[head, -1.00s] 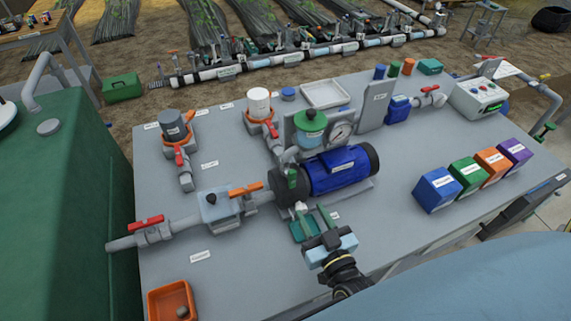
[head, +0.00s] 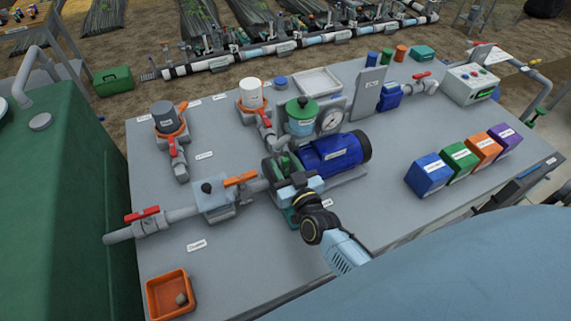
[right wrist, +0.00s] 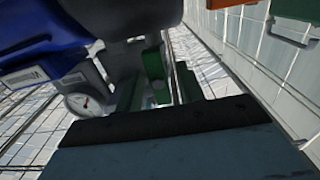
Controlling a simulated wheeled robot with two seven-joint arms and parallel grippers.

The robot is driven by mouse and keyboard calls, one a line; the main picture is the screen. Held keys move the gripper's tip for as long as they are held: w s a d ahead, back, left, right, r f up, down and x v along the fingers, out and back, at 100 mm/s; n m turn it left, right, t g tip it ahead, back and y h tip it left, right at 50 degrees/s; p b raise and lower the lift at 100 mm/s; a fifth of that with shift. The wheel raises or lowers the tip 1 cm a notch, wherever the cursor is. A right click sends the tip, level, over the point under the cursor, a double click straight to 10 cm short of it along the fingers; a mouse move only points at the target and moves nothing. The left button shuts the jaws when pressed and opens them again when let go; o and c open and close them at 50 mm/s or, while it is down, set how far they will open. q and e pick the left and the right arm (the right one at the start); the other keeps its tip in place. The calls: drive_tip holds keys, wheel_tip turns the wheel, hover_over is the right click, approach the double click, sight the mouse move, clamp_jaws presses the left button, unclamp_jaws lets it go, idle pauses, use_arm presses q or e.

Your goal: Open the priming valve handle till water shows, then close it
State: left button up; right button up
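The blue pump (head: 333,152) lies on its side in the middle of the grey skid table. My right gripper (head: 281,167) is at the front left end of the pump. In the right wrist view, its two green fingers (right wrist: 157,88) stand apart, with a small green part (right wrist: 153,62) on the grey pump housing between or just beyond them. This may be the priming valve handle; no label on it is readable. I cannot tell whether the fingers touch it. No water shows there. My left gripper is not in view.
An orange-handled valve (head: 240,179) and a red-handled valve (head: 143,214) sit on the pipe to the left. An orange tray (head: 170,296) stands front left. Coloured boxes (head: 431,175) stand at right.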

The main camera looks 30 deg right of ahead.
drive_tip(key=shift+c, duration=0.6)
clamp_jaws()
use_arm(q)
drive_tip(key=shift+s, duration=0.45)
use_arm(e)
drive_tip(key=shift+m, duration=0.3)
drive_tip(key=m, duration=0.4)
drive_tip(key=shift+d, duration=0.1)
drive_tip(key=m, duration=0.4)
drive_tip(key=shift+d+f+m, duration=0.1)
drive_tip(key=shift+f+m, duration=0.1)
drive_tip(key=shift+m, duration=0.2)
drive_tip(key=m+b, duration=0.1)
drive_tip(key=m, duration=0.3)
drive_tip(key=shift+f+m, duration=0.1)
drive_tip(key=shift+m, duration=0.2)
use_arm(q)
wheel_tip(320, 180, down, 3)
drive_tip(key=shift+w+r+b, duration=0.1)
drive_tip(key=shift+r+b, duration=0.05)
drive_tip(key=shift+b, duration=0.65)
use_arm(e)
drive_tip(key=m, duration=0.4)
drive_tip(key=shift+d+f, duration=0.1)
